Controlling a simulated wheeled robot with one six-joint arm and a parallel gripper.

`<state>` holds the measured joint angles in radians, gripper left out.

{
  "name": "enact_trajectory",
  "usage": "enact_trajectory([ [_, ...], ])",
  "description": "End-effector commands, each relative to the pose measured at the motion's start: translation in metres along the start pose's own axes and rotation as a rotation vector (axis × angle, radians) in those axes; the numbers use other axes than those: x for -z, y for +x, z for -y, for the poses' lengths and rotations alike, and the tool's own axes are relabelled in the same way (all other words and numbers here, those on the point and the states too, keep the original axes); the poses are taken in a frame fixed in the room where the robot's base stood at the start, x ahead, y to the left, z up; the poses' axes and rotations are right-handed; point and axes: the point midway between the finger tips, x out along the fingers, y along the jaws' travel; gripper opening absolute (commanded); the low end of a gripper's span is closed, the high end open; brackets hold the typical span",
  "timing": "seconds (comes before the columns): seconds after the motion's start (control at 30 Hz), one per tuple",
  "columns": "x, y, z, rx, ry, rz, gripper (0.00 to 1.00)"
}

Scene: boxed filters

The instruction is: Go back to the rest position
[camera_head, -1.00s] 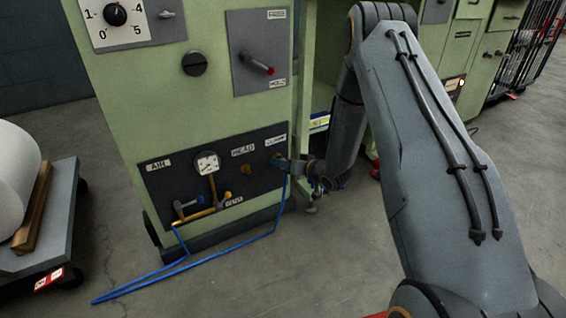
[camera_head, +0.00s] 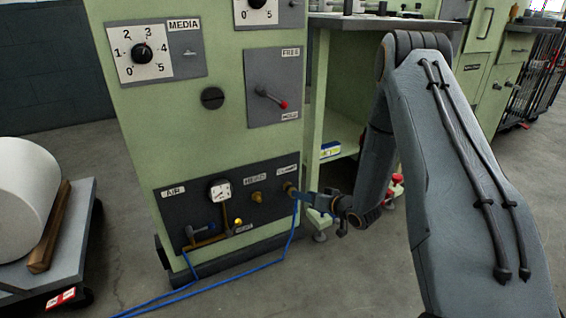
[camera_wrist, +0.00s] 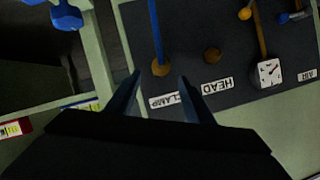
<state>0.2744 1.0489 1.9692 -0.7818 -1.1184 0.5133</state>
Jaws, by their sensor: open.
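My gripper (camera_head: 322,201) is in front of the right end of the dark air panel (camera_head: 265,210) on the green machine, close to the CLAMP port (camera_head: 290,187). In the wrist view my gripper (camera_wrist: 160,79) is open and empty, its two dark fingers spread to either side of the brass CLAMP fitting (camera_wrist: 160,68). A blue hose (camera_head: 291,245) runs from the CLAMP port down to the floor. It also shows in the wrist view (camera_wrist: 154,30). My fingers look apart from the fitting.
A gauge (camera_head: 220,190), the brass HEAD port (camera_head: 256,197) and an AIR valve are on the panel. A MEDIA dial (camera_head: 142,53) and red-tipped lever (camera_head: 270,97) sit above. A cart (camera_head: 75,245) bears a white roll at left. Open shelving (camera_head: 340,130) stands right of the panel.

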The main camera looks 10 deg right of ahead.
Motion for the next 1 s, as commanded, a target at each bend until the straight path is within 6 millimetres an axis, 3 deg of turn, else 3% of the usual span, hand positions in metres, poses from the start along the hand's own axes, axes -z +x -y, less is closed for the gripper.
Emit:
enact_trajectory([
  [0.17,0.016,0.006,0.019,-0.033,-0.044,0.041,0.48],
  [0.33,0.042,0.007,0.064,-0.117,-0.128,0.146,0.48],
  [0.47,0.057,-0.004,0.106,-0.181,-0.181,0.237,0.48],
  [0.77,0.064,-0.067,0.212,-0.273,-0.252,0.457,0.48],
  [1.0,0.042,-0.151,0.298,-0.276,-0.274,0.658,0.48],
])
